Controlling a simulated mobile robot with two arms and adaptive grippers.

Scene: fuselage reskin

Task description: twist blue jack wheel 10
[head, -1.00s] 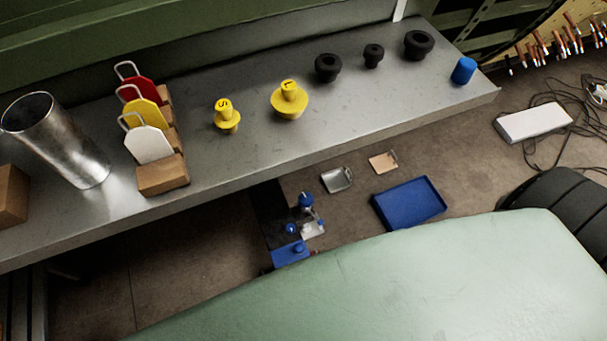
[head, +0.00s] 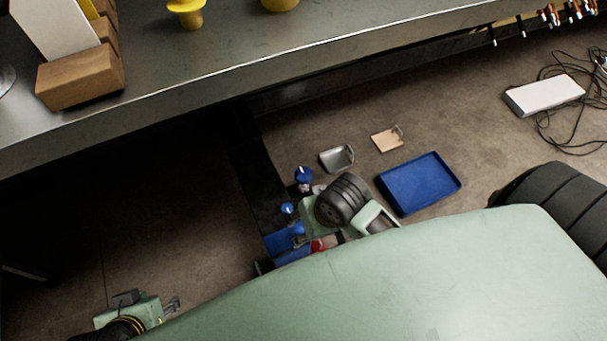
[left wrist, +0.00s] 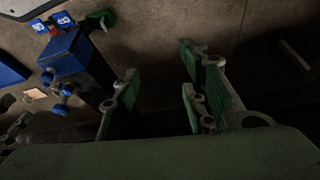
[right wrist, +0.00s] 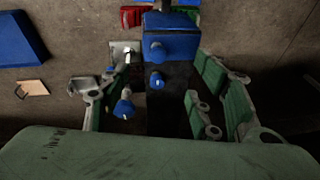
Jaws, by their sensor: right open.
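A dark stand with blue parts (head: 290,243) is on the floor below the bench. It carries blue wheels, a larger one (head: 304,175) and a smaller one (head: 288,209). In the right wrist view, a blue wheel (right wrist: 123,110) shows near the left finger, and two more blue knobs (right wrist: 157,81) lie along the dark body. My right gripper (right wrist: 160,88) is open, its green-padded fingers either side of the stand; its tips are mostly hidden in the head view. My left gripper (head: 172,303) is open and empty, left of the stand; its fingers show in the left wrist view (left wrist: 160,88).
A blue tray (head: 420,184), a metal pan (head: 337,158) and a tan plate (head: 387,139) lie on the floor right of the stand. The grey bench (head: 200,85) overhangs behind. A red block (right wrist: 130,16) is beyond the stand.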

